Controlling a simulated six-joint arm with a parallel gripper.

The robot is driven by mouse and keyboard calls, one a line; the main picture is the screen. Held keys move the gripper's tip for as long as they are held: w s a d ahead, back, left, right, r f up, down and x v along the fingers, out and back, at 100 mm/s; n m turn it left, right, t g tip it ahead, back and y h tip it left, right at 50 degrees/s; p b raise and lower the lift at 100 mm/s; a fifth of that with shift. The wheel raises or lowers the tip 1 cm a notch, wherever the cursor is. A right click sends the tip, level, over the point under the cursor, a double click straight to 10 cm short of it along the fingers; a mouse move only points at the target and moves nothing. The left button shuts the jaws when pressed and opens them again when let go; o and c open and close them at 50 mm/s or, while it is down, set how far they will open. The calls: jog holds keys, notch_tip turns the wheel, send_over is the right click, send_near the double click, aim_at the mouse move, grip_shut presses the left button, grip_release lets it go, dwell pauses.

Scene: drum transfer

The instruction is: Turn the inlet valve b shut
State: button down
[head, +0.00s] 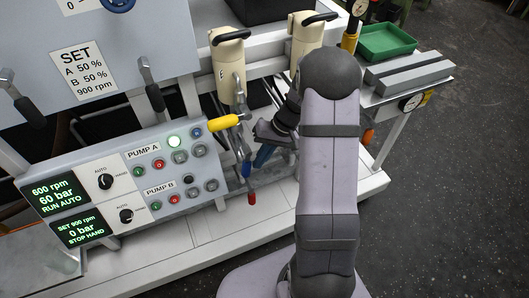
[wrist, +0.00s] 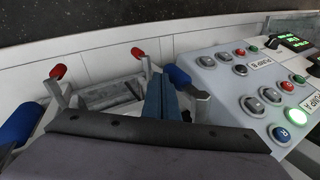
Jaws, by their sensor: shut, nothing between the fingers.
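My gripper (head: 261,157) is shut and empty, pointing down between the pump stands and the front rail; its blue fingers also show in the wrist view (wrist: 160,98). A blue-capped lever (wrist: 179,75) on a grey arm is close beside the fingertips, on their right in the wrist view. I cannot tell whether they touch. A second blue handle (wrist: 17,122) shows at the left edge of that view. No label shows which valve is inlet valve b. Two red-tipped levers (wrist: 58,72) (wrist: 137,53) stand beyond the fingers.
The control panel (head: 75,172) with PUMP A and PUMP B buttons is left of my gripper. A yellow lever handle (head: 223,122) sticks out close to my gripper. Cream cylinders (head: 229,52) stand behind. A green tray (head: 386,42) is at the back right.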

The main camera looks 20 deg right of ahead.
jog(key=shift+a+f, duration=0.2)
jog(key=shift+f, duration=0.25)
jog(key=shift+f, duration=0.1)
